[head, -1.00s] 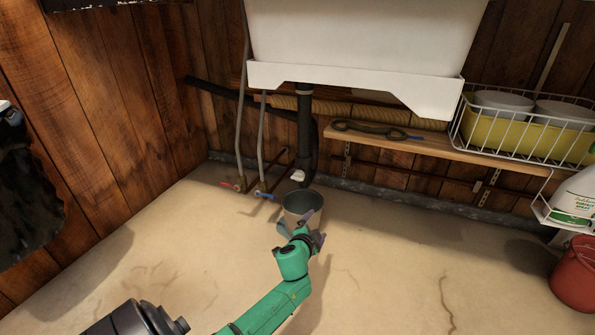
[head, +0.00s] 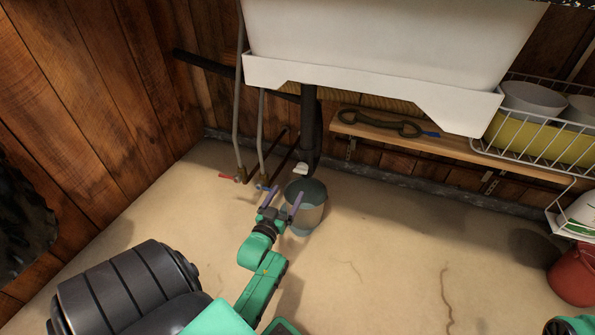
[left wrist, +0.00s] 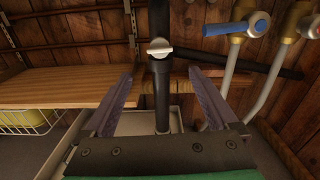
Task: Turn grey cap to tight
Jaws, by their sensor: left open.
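The grey cap (head: 301,169), a pale winged piece, sits at the lower end of the black drain pipe (head: 311,120) under the white sink. In the left wrist view the cap (left wrist: 160,48) shows centred ahead, its wing lying roughly crosswise. My left gripper (head: 284,196) is open and empty, in front of the cap and apart from it. In the left wrist view its two purple fingers (left wrist: 160,82) stand to either side of the pipe's line in the picture. My right gripper is out of view.
A grey bucket (head: 306,212) stands on the floor below the pipe, close to my left gripper. Blue (head: 267,188) and red (head: 229,177) valve handles are left of the pipe. A wooden shelf (head: 400,135) with a dark tool lies right. Open floor is in front.

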